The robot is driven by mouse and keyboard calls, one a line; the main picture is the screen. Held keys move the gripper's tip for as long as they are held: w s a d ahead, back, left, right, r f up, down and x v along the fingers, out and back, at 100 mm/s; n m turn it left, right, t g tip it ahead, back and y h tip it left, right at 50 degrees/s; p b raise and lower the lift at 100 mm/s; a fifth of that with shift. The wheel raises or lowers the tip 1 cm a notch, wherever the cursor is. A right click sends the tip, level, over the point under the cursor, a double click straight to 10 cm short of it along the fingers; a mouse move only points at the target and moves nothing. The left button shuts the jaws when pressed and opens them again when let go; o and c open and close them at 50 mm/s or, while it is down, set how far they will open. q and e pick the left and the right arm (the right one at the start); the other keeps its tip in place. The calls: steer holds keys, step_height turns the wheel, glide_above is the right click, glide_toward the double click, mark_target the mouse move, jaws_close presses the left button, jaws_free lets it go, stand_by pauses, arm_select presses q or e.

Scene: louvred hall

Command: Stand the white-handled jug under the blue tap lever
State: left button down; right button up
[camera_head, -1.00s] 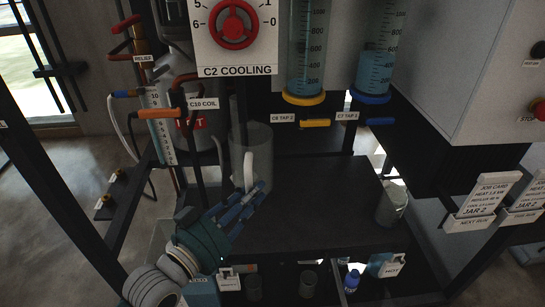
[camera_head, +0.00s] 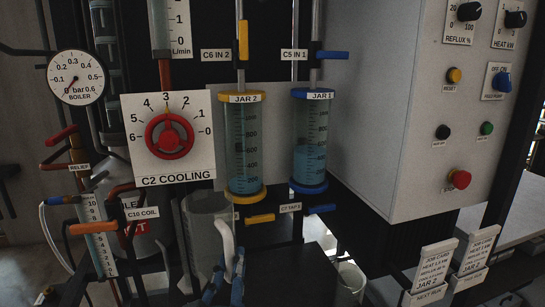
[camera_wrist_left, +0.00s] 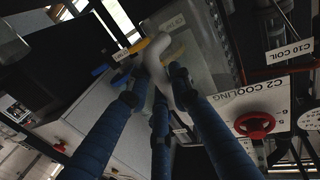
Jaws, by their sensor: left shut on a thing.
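The clear jug (camera_head: 203,232) with the white handle (camera_head: 227,248) is at lower middle in the head view, left of the taps. Its base is hidden at the picture's lower edge, so I cannot tell whether it is lifted. My left gripper (camera_head: 236,272) is shut on the white handle, which also shows between its blue fingers in the left wrist view (camera_wrist_left: 160,58). The blue tap lever (camera_head: 321,209) sits below the blue-rimmed JAR 1 (camera_head: 310,150), right of and apart from the jug. My right gripper is out of view.
A yellow tap lever (camera_head: 260,218) under JAR 2 (camera_head: 244,145) lies between the jug and the blue lever. A second vessel (camera_head: 350,282) stands at lower right. The dark shelf (camera_head: 290,275) is bare below the taps. A grey control cabinet (camera_head: 395,110) overhangs on the right.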

arm_select(q)
steer(key=s+f, duration=0.6)
steer(key=f, duration=0.5)
steer(key=shift+f, duration=0.25)
steer(key=shift+d+r, duration=0.15)
steer(key=shift+a, duration=0.2)
